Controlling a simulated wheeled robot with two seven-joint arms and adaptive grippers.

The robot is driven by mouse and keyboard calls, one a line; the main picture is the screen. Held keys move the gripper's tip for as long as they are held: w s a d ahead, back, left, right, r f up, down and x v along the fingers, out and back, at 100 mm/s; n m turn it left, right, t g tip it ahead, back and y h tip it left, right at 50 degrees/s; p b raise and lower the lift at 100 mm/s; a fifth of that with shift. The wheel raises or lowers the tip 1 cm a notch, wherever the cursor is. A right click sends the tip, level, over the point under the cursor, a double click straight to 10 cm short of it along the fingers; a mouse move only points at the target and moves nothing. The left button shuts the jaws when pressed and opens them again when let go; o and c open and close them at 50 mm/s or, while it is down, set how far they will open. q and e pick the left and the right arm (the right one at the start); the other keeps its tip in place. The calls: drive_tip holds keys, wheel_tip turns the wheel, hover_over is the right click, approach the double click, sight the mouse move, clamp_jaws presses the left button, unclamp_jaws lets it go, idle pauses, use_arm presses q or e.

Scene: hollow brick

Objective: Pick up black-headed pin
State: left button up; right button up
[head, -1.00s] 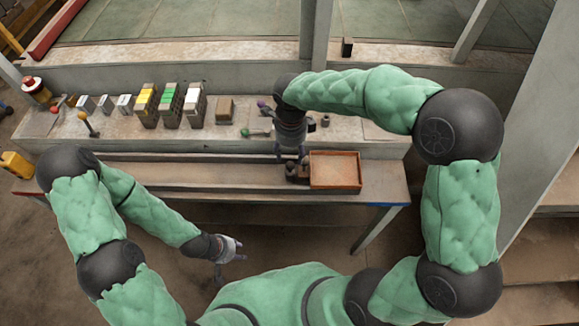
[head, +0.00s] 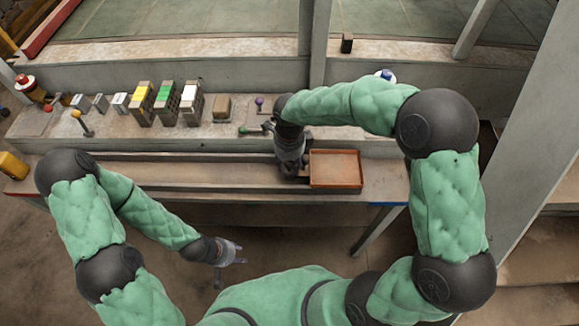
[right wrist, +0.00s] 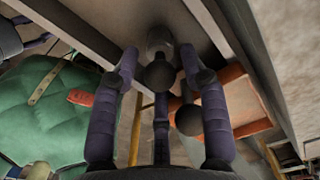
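A dark round-headed piece (right wrist: 160,75), which looks like the black-headed pin, shows between the fingers of my right gripper (right wrist: 160,65) in the right wrist view. A grey cylindrical part shows beyond it. The fingers stand apart on either side, with no clear grip. A second dark round head (right wrist: 188,120) is nearer the camera. In the head view my right gripper (head: 291,170) points down just left of the brown tray (head: 336,184) and hides what lies beneath. My left gripper (head: 231,252) is open and empty, in front of the bench.
The back shelf carries a yellow-headed pin (head: 77,116), a green-headed pin (head: 243,131), a purple-headed pin (head: 259,101), several coloured blocks (head: 165,105) and a brown block (head: 222,107). A blue-white round thing (head: 386,75) shows behind my right arm. The bench left of the tray is clear.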

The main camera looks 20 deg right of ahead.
clamp_jaws()
drive_tip(key=shift+r, duration=0.1)
